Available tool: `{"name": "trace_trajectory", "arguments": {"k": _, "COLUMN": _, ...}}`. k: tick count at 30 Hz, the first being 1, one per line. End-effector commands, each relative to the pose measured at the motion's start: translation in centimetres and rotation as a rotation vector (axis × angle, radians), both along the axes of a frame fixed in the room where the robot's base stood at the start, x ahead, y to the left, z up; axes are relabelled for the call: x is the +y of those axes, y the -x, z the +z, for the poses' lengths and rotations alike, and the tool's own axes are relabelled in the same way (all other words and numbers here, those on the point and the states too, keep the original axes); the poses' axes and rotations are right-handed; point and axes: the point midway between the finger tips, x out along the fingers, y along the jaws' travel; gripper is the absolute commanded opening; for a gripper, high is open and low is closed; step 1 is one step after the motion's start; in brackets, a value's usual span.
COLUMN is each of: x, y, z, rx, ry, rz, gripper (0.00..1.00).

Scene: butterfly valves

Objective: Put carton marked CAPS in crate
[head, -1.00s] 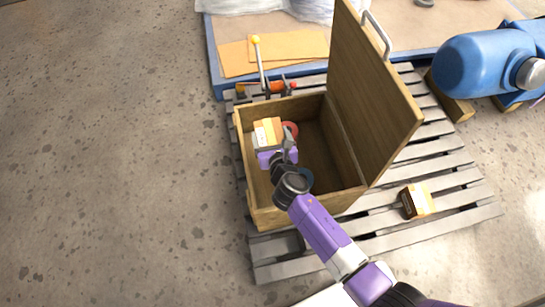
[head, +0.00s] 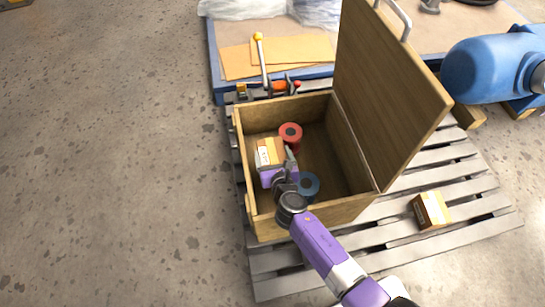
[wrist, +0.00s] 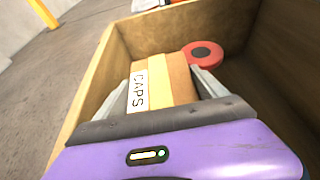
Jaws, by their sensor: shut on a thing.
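The carton marked CAPS (wrist: 163,82) is a small tan box with a white label, held between the two fingers of my gripper (wrist: 165,90). In the head view the carton (head: 268,152) is inside the open wooden crate (head: 350,208), near its left wall. My gripper (head: 275,165) reaches down into the crate and is shut on the carton. Whether the carton touches the crate floor cannot be told. The crate's lid (head: 385,95) stands open on the right side.
A red roll (head: 290,134) and a blue roll (head: 307,185) lie in the crate beside the carton. Another carton (head: 431,210) sits on the pallet (head: 480,222) to the right. A lever with a yellow knob (head: 259,38) stands behind the crate. A blue machine (head: 490,68) is at right.

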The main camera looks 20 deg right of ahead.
Motion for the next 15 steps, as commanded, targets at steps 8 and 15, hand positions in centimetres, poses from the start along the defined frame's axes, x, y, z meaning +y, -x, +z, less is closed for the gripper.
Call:
{"name": "trace_trajectory", "arguments": {"k": 8, "x": 0.07, "y": -0.14, "z": 0.14, "rx": -0.004, "ry": 0.0, "rz": 0.002, "gripper": 0.12}}
{"name": "trace_trajectory", "arguments": {"k": 15, "x": 0.1, "y": -0.14, "z": -0.55, "rx": -0.004, "ry": 0.001, "rz": 0.002, "gripper": 0.12}}
